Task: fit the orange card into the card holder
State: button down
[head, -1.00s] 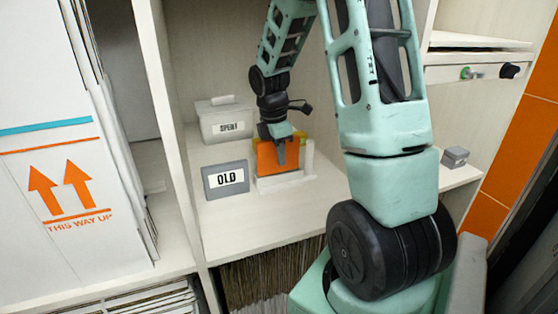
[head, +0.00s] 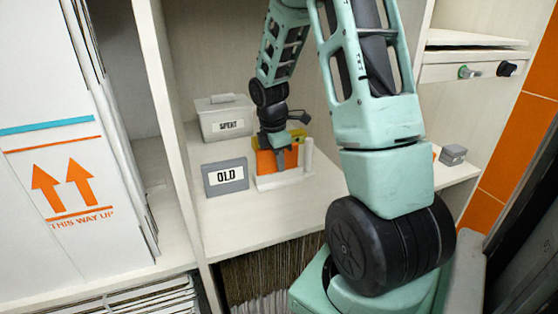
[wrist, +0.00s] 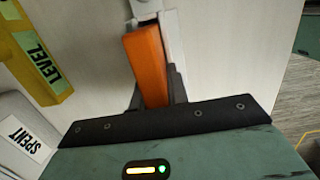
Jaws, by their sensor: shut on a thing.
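The orange card (head: 265,162) stands upright at the white card holder (head: 284,181) on the shelf. Its lower edge is at the holder's base; I cannot tell how deep it sits. My gripper (head: 286,158) is shut on the card from above. In the wrist view the card (wrist: 146,62) shows edge-on between the dark fingers of my gripper (wrist: 155,92). Part of the white holder (wrist: 146,8) shows beyond the card. A white post of the holder stands right of the card in the head view.
A grey box labelled OLD (head: 226,177) stands close left of the holder, with a box labelled SPENT (head: 224,119) behind. A yellow level (wrist: 32,55) lies close by. A small grey box (head: 453,154) is at right. The shelf front is clear.

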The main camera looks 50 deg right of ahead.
jog(key=c, duration=1.4)
grip_release()
jog(key=shift+s+a+f, duration=0.15)
jog(key=shift+s+f, duration=0.15)
jog(key=shift+f, duration=0.45)
jog(key=shift+c, duration=0.2)
jog(key=shift+o, duration=0.4)
jog(key=shift+f, duration=0.1)
jog(key=r, duration=0.4)
jog(key=w+r+b, duration=0.1)
jog(key=r, duration=0.4)
jog(key=a+r, duration=0.1)
jog(key=r, duration=0.3)
jog(key=shift+w+r+b, duration=0.2)
jog(key=shift+r+b, duration=0.15)
jog(key=shift+d, duration=0.1)
